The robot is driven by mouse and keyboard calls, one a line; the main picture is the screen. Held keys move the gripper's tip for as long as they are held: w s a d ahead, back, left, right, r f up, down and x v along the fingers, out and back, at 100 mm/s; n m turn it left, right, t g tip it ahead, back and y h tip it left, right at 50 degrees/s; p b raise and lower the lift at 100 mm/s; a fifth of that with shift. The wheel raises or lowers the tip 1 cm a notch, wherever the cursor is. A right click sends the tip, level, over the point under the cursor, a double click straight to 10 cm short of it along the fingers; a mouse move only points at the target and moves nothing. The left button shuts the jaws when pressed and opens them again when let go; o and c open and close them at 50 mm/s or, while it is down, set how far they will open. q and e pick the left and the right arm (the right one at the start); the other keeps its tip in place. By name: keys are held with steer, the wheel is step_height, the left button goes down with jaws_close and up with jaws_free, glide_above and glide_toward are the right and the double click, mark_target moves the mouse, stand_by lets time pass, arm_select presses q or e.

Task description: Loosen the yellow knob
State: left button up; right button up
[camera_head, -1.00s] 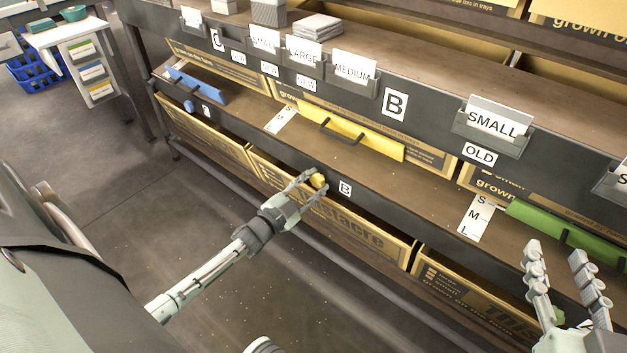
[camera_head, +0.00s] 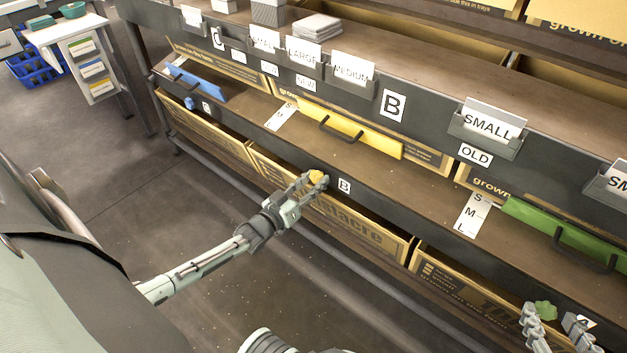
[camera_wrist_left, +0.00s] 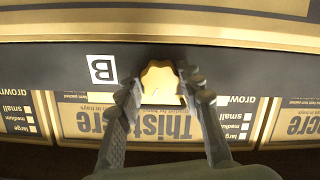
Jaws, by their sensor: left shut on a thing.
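The yellow knob (camera_head: 316,177) is on the dark front rail of the shelf, beside the "B" label (camera_head: 344,186). It also shows in the left wrist view (camera_wrist_left: 160,82), with a lobed outline, between my fingers. My left gripper (camera_head: 315,182) is shut on the knob, with one finger on either side of it. My right gripper (camera_head: 556,328) is at the lower right, partly cut off by the frame edge, near a green knob (camera_head: 545,310). Its fingers are spread apart with nothing visible between them.
A yellow panel with a black handle (camera_head: 350,133) lies on the shelf above the knob. A green panel (camera_head: 570,232) is to the right and a blue one (camera_head: 196,84) to the left. Cardboard boxes (camera_head: 340,222) sit below the rail. The floor at left is clear.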

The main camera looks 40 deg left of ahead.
arm_select(q)
steer(key=shift+n, duration=2.7)
steer(key=o, duration=1.2)
steer(key=shift+c, duration=0.2)
steer(key=s, duration=1.2)
steer(key=shift+a, duration=0.45)
